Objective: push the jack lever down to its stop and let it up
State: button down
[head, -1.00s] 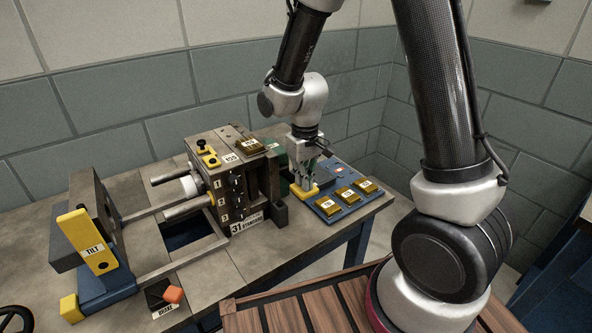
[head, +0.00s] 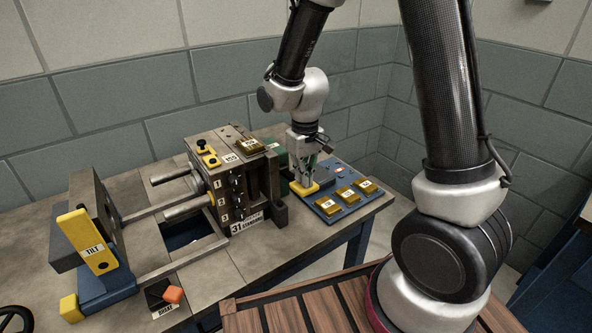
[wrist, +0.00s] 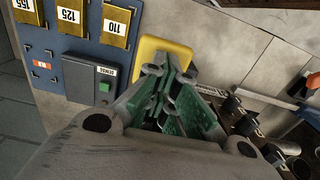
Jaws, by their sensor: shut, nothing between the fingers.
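The jack lever shows as a yellow end (head: 299,190) beside the right side of the mould block. In the wrist view its yellow pad (wrist: 150,46) lies just beyond my fingertips. My gripper (head: 309,188) is shut and empty, pointing down at the lever; its green-padded fingers (wrist: 172,68) are together in the wrist view. The tips appear to be on or just over the yellow pad; I cannot tell if they touch. The rest of the lever is hidden, and how far down it stands cannot be told.
A blue panel (head: 325,209) with brass numbered plates (head: 348,195) lies right of the lever. The mould block (head: 222,185) stands close on the left, with rods running to the yellow TILT part (head: 85,240). An orange-topped dark box (head: 162,295) sits in front.

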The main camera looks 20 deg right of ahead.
notch_tip(320, 180, up, 10)
jog(key=shift+r, duration=0.25)
dwell(0.9)
jog(key=s+d+r+m+t, duration=0.1)
jog(key=s+d+r+t, duration=0.1)
jog(key=s+d+r, duration=0.4)
jog(key=s+d+r+m+t, duration=0.2)
jog(key=s+d+r, duration=0.4)
jog(key=s, duration=0.6)
jog(key=d, duration=0.2)
jog(key=shift+s+d+m, duration=0.3)
jog(key=shift+s+d, duration=0.05)
jog(key=shift+d, duration=0.05)
jog(key=shift+a+r, duration=0.1)
jog(key=shift+a, duration=0.05)
